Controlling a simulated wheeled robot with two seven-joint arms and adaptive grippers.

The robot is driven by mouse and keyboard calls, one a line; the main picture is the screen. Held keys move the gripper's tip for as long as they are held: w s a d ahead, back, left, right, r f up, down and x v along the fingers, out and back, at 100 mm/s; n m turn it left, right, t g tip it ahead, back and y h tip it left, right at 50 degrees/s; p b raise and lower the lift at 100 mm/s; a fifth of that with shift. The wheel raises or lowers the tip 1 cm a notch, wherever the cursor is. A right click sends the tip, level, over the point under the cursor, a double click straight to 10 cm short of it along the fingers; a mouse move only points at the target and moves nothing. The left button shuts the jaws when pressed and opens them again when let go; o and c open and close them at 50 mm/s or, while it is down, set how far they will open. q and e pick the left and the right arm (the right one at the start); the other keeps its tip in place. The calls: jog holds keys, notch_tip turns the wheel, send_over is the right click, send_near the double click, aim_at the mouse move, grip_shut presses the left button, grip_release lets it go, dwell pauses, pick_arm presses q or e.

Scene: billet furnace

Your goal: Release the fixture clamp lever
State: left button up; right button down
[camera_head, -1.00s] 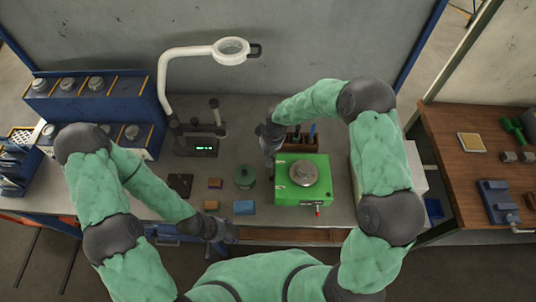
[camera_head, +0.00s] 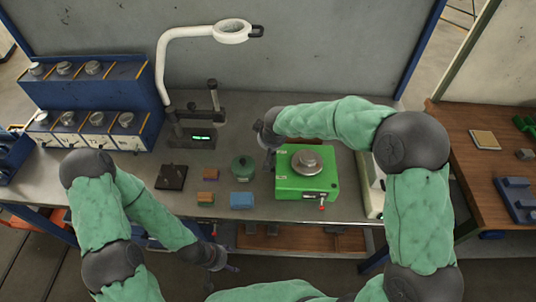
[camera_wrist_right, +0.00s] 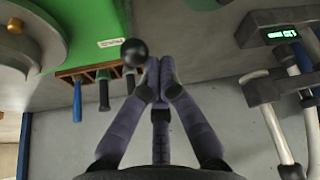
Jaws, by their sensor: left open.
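The green fixture (camera_head: 293,188) stands on the bench with a round metal piece (camera_head: 306,161) on top and a small red-tipped part (camera_head: 321,207) at its front. In the right wrist view, a black ball knob (camera_wrist_right: 133,52) shows beside the green fixture body (camera_wrist_right: 95,28); it looks like the clamp lever's end, and its stem is not clear. My right gripper (camera_head: 268,145) is at the fixture's back left corner. In its wrist view the fingertips (camera_wrist_right: 158,72) are together, just right of the knob; contact is unclear. My left gripper (camera_head: 226,264) is open and empty, low before the bench's front edge.
A green round pot (camera_head: 243,169), a blue block (camera_head: 242,200), brown blocks (camera_head: 207,186) and a dark plate (camera_head: 171,177) lie left of the fixture. A lamp (camera_head: 231,32) and a gauge stand (camera_head: 200,137) are behind. A tool rack (camera_wrist_right: 88,72) is near the right gripper.

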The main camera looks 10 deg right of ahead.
jog(key=s+a+f+t+b, duration=0.1)
jog(key=s+b, duration=0.5)
jog(key=b, duration=1.1)
jog(key=shift+s+a+t, duration=0.15)
jog(key=shift+s+t, duration=0.25)
jog(key=shift+t, duration=0.4)
jog(key=shift+s+f, duration=0.1)
jog(key=shift+f, duration=0.05)
